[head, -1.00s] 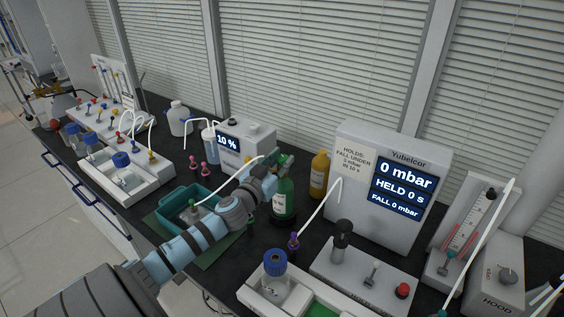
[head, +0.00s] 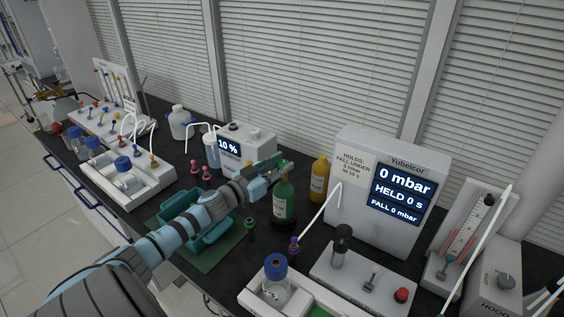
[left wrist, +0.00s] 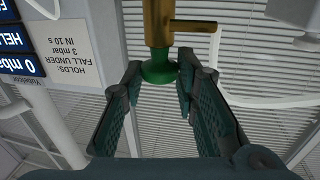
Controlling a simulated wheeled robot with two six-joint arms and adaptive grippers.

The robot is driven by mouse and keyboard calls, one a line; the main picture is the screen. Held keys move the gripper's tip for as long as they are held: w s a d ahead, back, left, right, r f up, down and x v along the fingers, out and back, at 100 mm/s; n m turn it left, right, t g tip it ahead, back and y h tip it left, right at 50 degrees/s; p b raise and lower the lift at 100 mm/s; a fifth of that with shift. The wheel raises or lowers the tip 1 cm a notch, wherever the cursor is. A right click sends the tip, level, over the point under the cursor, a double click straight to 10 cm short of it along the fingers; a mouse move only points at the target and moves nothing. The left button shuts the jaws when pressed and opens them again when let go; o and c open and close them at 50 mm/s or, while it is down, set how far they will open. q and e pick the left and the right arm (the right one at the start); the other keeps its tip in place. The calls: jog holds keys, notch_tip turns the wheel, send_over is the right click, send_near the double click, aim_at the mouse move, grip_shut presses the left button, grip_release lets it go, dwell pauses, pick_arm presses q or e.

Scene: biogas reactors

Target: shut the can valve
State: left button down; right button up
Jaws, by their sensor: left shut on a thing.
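The can is a green bottle (head: 285,204) with a pale label, standing upright on the dark bench in the head view. Its brass valve (left wrist: 158,24) with a side outlet and a green knob (left wrist: 158,69) shows in the left wrist view, which looks upside down. My left gripper (head: 276,164) is at the top of the can, reaching in from the left. In the left wrist view its two dark fingers (left wrist: 157,74) are on either side of the green knob, shut on it. In the head view the gripper hides most of the valve. My right gripper is not in view.
A yellow bottle (head: 320,179) stands close behind the can. A white meter box (head: 350,218) to the right reads 0 mbar, held 0 s. A teal tray (head: 212,236) lies left of the can, below my left arm. A 10 % box (head: 256,146) stands behind.

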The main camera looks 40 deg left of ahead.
pick_arm(q)
jog(key=shift+w+a+r+m+h+p, duration=0.1)
jog(key=shift+a+r+m+h+p, duration=0.05)
jog(key=shift+r+m+h+p, duration=0.45)
jog(key=h+b, duration=0.1)
jog(key=f+m+h+b, duration=0.1)
jog(key=h+b, duration=0.1)
jog(key=shift+w+a+f+m+g, duration=0.2)
jog(key=shift+f+m+g, duration=0.1)
jog(key=shift+g, duration=0.1)
jog(key=m+g+h+b, duration=0.1)
jog(key=m+h+b, duration=0.1)
jog(key=b, duration=0.3)
jog(key=m+g+h+b, duration=0.1)
jog(key=h+b, duration=0.2)
jog(key=b, duration=0.2)
jog(key=shift+f+m+g, duration=0.15)
jog(key=shift+m+g, duration=0.25)
jog(key=shift+s+g+h+b, duration=0.1)
jog(key=shift+g+h+b, duration=0.3)
jog(key=shift+h+b, duration=0.2)
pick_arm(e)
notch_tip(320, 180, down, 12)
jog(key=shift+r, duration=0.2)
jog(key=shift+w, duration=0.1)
